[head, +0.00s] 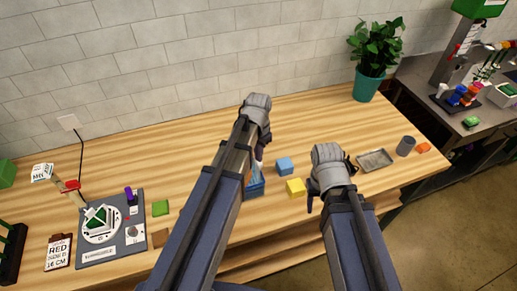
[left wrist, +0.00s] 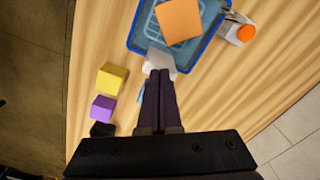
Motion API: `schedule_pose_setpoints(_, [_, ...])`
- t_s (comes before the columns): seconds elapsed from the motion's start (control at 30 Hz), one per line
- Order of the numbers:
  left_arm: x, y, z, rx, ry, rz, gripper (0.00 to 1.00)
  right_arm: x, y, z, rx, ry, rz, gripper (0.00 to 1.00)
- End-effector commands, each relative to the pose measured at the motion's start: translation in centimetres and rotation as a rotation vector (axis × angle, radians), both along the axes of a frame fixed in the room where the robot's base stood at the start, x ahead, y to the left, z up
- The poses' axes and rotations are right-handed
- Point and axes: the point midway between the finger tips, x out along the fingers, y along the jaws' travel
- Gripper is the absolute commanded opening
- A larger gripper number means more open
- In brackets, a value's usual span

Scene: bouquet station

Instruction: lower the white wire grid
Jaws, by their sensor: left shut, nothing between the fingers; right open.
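My left gripper (head: 258,164) is shut and empty, low over the blue tray (head: 256,189). In the left wrist view its fingers (left wrist: 160,76) point at the near edge of the blue tray (left wrist: 135,38). A pale patch shows at the fingertips; I cannot tell what it is. Pale lines cross the tray floor, beside an orange block (left wrist: 180,19). White lines show over the green block (head: 97,219) on the round turntable at left. I cannot tell which lines are the white wire grid. My right gripper (head: 330,183) is open, right of the yellow block.
A blue block (head: 285,166) and yellow block (head: 296,187) stand near the tray. A metal tray (head: 375,160), grey cup (head: 406,146) and potted plant (head: 372,62) are at right. The back middle of the table is clear.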

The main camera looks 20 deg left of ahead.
Motion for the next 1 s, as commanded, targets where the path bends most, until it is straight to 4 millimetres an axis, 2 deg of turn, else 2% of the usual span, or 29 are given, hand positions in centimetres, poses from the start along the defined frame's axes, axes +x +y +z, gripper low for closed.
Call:
schedule_pose_setpoints(0.23, [0.0,0.0,-1.0,0.0,0.0,0.0,0.0,0.0,0.0,-0.9,0.0,0.0,0.0,0.55])
schedule_pose_setpoints(0.43, [0.0,0.0,-0.5,0.0,0.0,0.0,0.0,0.0,0.0,-0.5,0.0,0.0,0.0,0.55])
schedule_pose_setpoints(1.0, [0.0,0.0,3.8,0.0,0.0,0.0,0.0,0.0,0.0,3.8,0.0,0.0,0.0,0.55])
